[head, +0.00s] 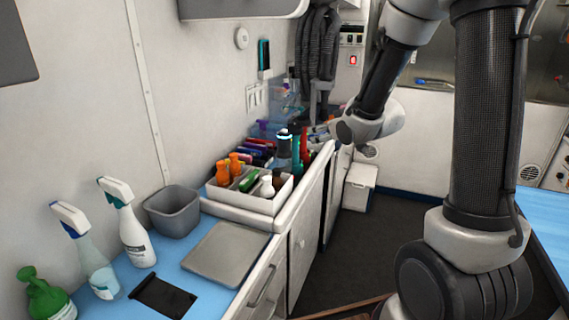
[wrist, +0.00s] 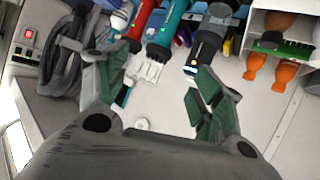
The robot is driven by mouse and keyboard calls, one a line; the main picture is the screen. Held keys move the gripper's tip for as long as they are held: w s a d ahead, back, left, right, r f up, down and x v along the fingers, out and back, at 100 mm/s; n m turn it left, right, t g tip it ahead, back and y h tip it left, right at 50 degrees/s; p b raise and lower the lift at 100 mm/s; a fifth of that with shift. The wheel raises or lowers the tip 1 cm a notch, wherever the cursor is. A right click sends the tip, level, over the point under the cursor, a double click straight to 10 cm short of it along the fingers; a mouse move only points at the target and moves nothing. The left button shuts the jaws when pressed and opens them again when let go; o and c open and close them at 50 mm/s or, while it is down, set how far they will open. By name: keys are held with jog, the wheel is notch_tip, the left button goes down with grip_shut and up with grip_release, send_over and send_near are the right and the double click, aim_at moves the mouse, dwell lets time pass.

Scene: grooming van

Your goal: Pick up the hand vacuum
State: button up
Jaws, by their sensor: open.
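A dark upright cylindrical tool with a lit band (head: 284,147), which looks like the hand vacuum, stands on the counter just past the white bottle tray. In the wrist view the dark tool (wrist: 207,46) has an orange mark and a glowing end, near the right fingertip. My gripper (wrist: 158,92) is open and empty, its green-grey fingers spread wide. In the head view my gripper (head: 317,108) hangs above the counter's far end, above and slightly right of the dark tool. I cannot tell if the right finger touches it.
A teal tool (wrist: 165,32) and a red tool (wrist: 141,22) stand close beside the dark one. The white tray (head: 238,202) holds orange bottles. Dark hoses (head: 318,45) hang behind my gripper. The grey mat (head: 225,252) is bare.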

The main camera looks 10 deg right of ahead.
aim_at(289, 144)
jog(key=w+a+f+t+y, duration=0.1)
jog(key=a+f+y, duration=0.1)
jog(key=w+a+f+n+t+y, duration=0.1)
jog(key=a+f+y, duration=0.1)
jog(key=f, duration=0.1)
jog(key=w+a+f+t+y, duration=0.1)
jog(key=a+f, duration=0.1)
jog(key=a, duration=0.1)
jog(key=shift+w+f+y, duration=0.2)
jog(key=shift+f+y, duration=0.05)
jog(key=shift+y, duration=0.15)
jog(key=x, duration=0.7)
jog(key=shift+w+a+r, duration=0.1)
jog(key=shift+w+r, duration=0.15)
jog(key=shift+r, duration=0.1)
jog(key=c, duration=1.1)
